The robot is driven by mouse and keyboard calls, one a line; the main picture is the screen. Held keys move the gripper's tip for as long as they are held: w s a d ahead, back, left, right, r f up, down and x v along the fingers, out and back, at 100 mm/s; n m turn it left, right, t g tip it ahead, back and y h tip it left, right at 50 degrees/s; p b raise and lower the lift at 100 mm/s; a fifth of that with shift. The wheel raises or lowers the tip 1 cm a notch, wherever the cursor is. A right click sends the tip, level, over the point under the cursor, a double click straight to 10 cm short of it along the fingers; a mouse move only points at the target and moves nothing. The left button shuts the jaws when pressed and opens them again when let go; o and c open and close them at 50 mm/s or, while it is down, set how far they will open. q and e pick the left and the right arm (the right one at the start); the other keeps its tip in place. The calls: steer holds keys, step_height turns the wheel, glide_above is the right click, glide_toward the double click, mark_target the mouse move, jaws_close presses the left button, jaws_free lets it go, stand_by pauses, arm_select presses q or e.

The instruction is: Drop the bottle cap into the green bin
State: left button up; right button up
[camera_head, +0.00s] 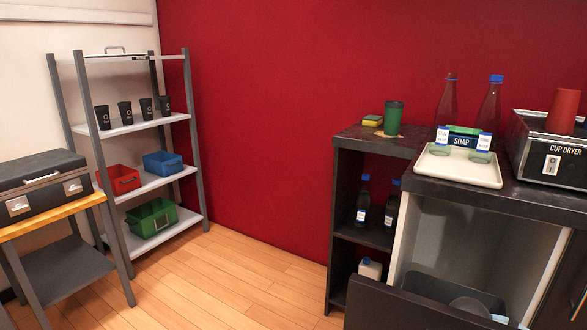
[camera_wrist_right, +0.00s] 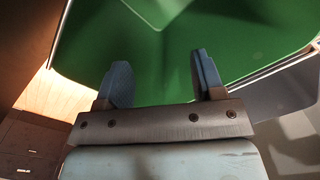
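A green bin (camera_head: 152,218) stands on the lowest shelf of the rack at the left in the head view. Blue caps sit on bottles, one on a tall clear bottle (camera_head: 489,105) at the right. The tall bottle beside it (camera_head: 447,102) shows no blue cap. I see no loose bottle cap. In the right wrist view my right gripper (camera_wrist_right: 160,75) is open, its two blue fingers apart with nothing between them. A broad green surface (camera_wrist_right: 230,35) with a pale edge lies beyond the fingers; I cannot tell what it is. My left gripper is not in view.
A red bin (camera_head: 119,180) and a blue bin (camera_head: 163,163) stand above the green bin. A black case (camera_head: 40,178) rests on a table at the left. A white tray (camera_head: 459,170) and cup dryer (camera_head: 550,150) are on the right counter. The wooden floor (camera_head: 235,280) is clear.

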steer(key=shift+r, duration=0.1)
arm_select(q)
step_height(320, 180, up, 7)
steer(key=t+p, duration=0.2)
steer(key=p, duration=0.2)
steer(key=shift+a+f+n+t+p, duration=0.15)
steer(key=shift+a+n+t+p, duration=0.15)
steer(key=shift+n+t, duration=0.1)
arm_select(e)
step_height(320, 180, up, 14)
